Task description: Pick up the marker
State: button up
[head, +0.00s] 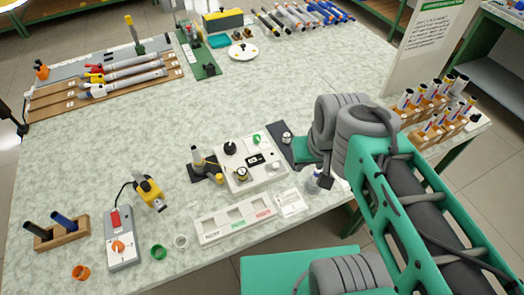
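No single item is clearly marked as the marker. A wooden block (62,236) at the front left of the table holds two upright pen-like cylinders, a dark one (36,230) and a blue one (64,220), which may be markers. My arm comes in from the right, over the table's right edge. A small dark part (325,181) below its grey sleeves may belong to my gripper. The fingers cannot be made out, so its opening and any hold are hidden. A small white and blue bottle-like item (313,184) stands close beside that dark part.
A grey box with a red switch (122,238), a yellow tool (149,193), a white control panel (251,164) and a labelled sorting tray (235,219) occupy the front. Several rods lie on wooden racks (168,72) at back left.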

aim_at(316, 172)
jog(key=i, duration=0.45)
jog(key=z, duration=0.2)
jog(key=k, duration=0.25)
jog(key=u, duration=1.3)
jog(key=i, duration=0.5)
jog(key=u, duration=0.25)
